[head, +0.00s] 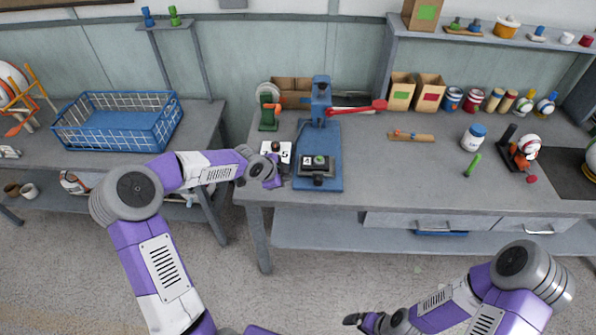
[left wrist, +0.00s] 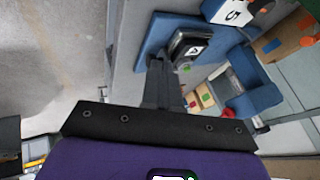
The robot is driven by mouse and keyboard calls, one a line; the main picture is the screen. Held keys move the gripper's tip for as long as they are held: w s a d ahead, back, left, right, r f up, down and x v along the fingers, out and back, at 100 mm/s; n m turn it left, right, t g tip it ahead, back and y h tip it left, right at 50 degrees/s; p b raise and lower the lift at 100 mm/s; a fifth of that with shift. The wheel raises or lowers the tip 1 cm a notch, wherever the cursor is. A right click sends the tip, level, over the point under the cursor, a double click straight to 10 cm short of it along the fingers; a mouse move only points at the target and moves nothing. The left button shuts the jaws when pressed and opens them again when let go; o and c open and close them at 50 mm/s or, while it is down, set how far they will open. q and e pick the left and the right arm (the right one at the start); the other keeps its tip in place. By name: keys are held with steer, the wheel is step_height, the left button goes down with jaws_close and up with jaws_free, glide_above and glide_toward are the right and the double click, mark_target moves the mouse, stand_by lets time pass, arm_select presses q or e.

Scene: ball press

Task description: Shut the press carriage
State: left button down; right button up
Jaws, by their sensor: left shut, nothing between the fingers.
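The blue press (head: 321,104) stands on the grey workbench, with its red lever (head: 362,107) reaching to the right. The press carriage (head: 317,168) is a dark tray with a white label and a green round piece, at the front of the blue base and forward of the press column. It also shows in the left wrist view (left wrist: 188,45). My left gripper (head: 277,180) is just left of the press base; in the left wrist view its fingers (left wrist: 158,68) are together, empty, pointing towards the base near the carriage. My right gripper (head: 360,320) is low in front of the bench, its fingers unclear.
White number cards (head: 278,152) lie left of the press, partly behind my left gripper. A green vise-like tool (head: 269,112) stands behind them. A small wooden piece (head: 411,137) and a white jar (head: 473,137) lie to the right. Bench space right of the press is mostly clear.

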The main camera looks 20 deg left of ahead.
mark_target(302, 174)
arm_select(q)
steer(key=b+x, duration=0.2)
steer(key=x, duration=0.7)
steer(key=shift+s+d+f, duration=0.1)
steer(key=shift+f, duration=0.05)
steer(key=shift+w+f, duration=0.15)
steer(key=shift+w, duration=0.95)
steer(key=shift+w+a, duration=0.25)
steer(key=shift+w, duration=0.25)
steer(key=shift+w+a, duration=0.25)
steer(key=shift+w, duration=0.2)
steer(key=shift+w+a, duration=0.1)
